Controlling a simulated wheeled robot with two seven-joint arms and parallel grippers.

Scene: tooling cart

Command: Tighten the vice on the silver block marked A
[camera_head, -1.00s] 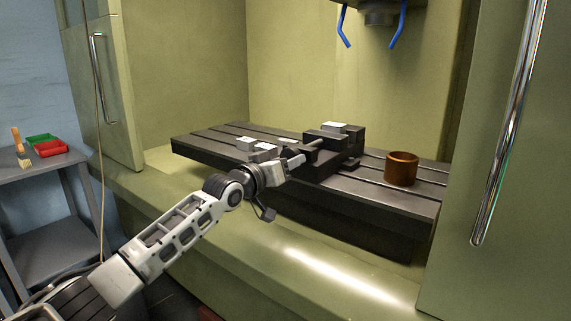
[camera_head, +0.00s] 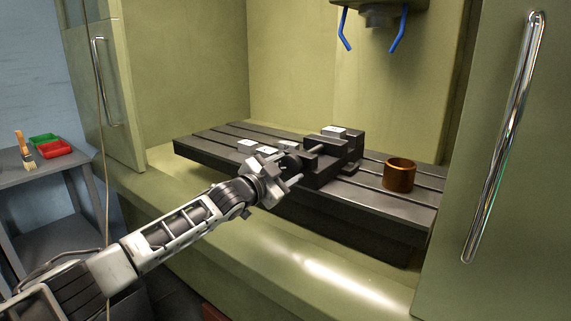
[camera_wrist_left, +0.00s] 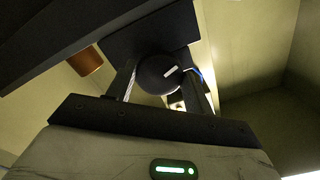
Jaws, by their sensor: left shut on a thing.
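The dark vice (camera_head: 318,170) stands on the slotted machine table (camera_head: 205,150). A pale silver block (camera_head: 333,130) shows at the top between its jaws; no letter on it is legible. The vice's round dark knob (camera_wrist_left: 158,74), with a white mark, sits between my left gripper's fingers in the left wrist view. My left gripper (camera_head: 284,170) is shut on this knob at the vice's near left end and hides most of it in the head view. My right gripper is not in view.
Other pale blocks (camera_head: 247,145) lie on the table left of the vice. A copper-brown cup (camera_head: 399,176) stands to its right. Blue hoses (camera_head: 397,33) hang above. A side cart (camera_head: 30,168) at the left holds a brush and a red bin (camera_head: 55,149).

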